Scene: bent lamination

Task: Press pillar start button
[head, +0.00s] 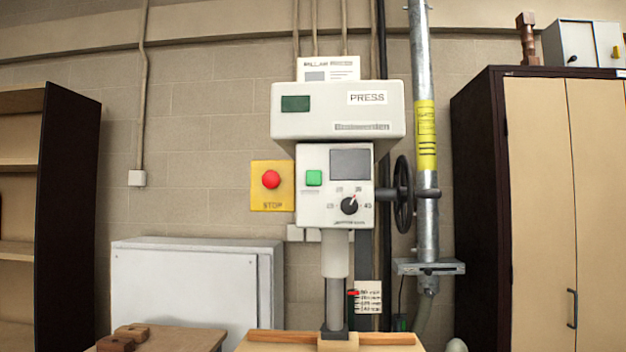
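The pillar press (338,112) stands in the middle of the head view, with a white head marked PRESS. A square green button (314,178) sits on the upper left of its control panel (336,213), left of a dark grey screen (350,163) and above a black dial (349,205). A round red stop button (271,180) on a yellow plate sits just left of the panel. No label naming the green button can be read. My gripper is not in this view, and nothing covers the panel.
A black handwheel (403,194) sticks out right of the panel, beside a grey vertical pipe (427,235). A wooden table (330,345) lies below the press. A white cabinet (195,285) stands at left, a wooden cupboard (540,200) at right. Space before the panel looks clear.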

